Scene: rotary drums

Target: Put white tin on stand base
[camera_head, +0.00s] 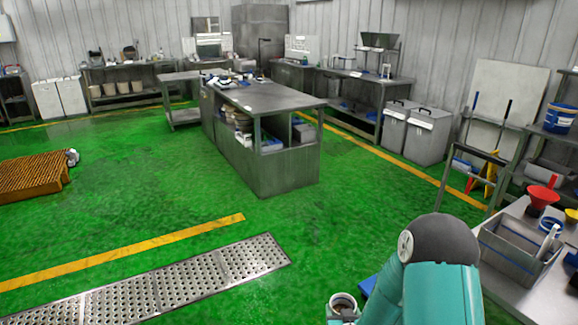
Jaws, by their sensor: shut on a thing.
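The white tin (343,299) shows at the bottom edge, right of centre, as a small round open-topped container with a dark inside. My gripper (342,317) is shut on it, but only a little of the gripper shows beside my teal arm. The fingers and the tin's lower part are cut off by the frame edge. I cannot pick out the stand base for certain.
A side table (529,290) at the right holds a grey divided caddy (508,248) and a red funnel (541,195). A metal floor grate (180,285) lies at lower left, a slatted orange platform (30,176) further left. Green floor around the central bench is open.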

